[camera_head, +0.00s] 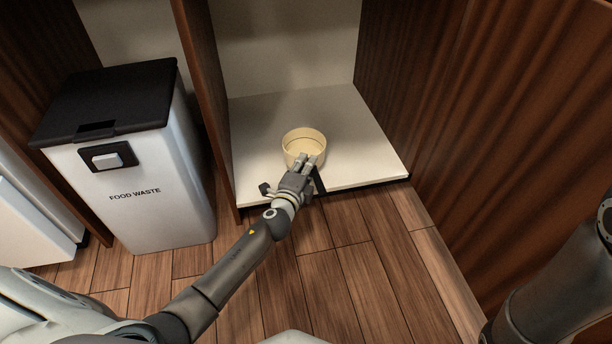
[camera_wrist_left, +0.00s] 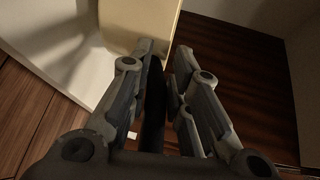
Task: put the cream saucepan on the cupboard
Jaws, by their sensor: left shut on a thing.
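The cream saucepan (camera_head: 303,137) is upright, over the white base board of the cupboard (camera_head: 365,135), near its middle. I cannot tell whether its bottom touches the board. My left gripper (camera_head: 307,163) is at the near side of the pan, shut on its dark handle, which shows just right of the fingers. In the left wrist view the dark handle (camera_wrist_left: 155,98) runs between the two fingers, and the cream wall of the saucepan (camera_wrist_left: 139,20) is just beyond the fingertips. My right gripper is out of view.
A food waste bin (camera_head: 150,205) with a black lid stands left of the cupboard. Wooden panels (camera_head: 205,90) flank the white board on both sides. The board is clear around the pan. The wooden floor (camera_head: 340,265) in front is bare.

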